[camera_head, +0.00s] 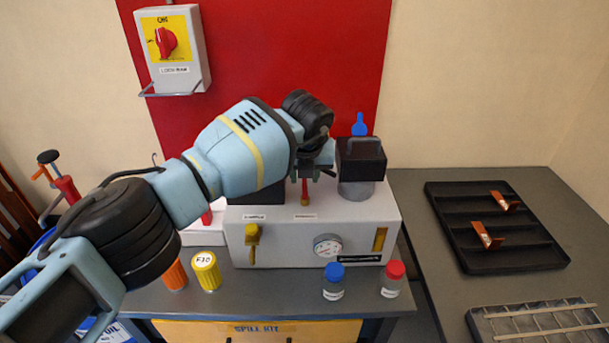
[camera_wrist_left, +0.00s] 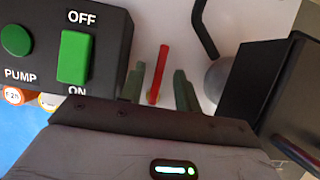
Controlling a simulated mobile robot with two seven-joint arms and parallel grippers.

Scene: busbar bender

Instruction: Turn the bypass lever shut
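The bypass lever seems to be the thin red lever (camera_head: 304,191) on the top front of the pale pump unit (camera_head: 290,232); its label is too small to read. In the left wrist view the red lever (camera_wrist_left: 158,74) stands nearly upright in the picture, between the two greenish fingers of my left gripper (camera_wrist_left: 160,90). The fingers are open, with a gap on each side of the lever. In the head view my left gripper (camera_head: 306,172) is above the lever and hides its upper part. My right gripper is not in view.
A black box with a green OFF/ON switch (camera_wrist_left: 74,57) is left of the fingers. A black block (camera_head: 360,160) is close on the right. A yellow lever (camera_head: 252,242) and gauge (camera_head: 327,246) are on the unit's front. Capped bottles (camera_head: 334,282) stand before it.

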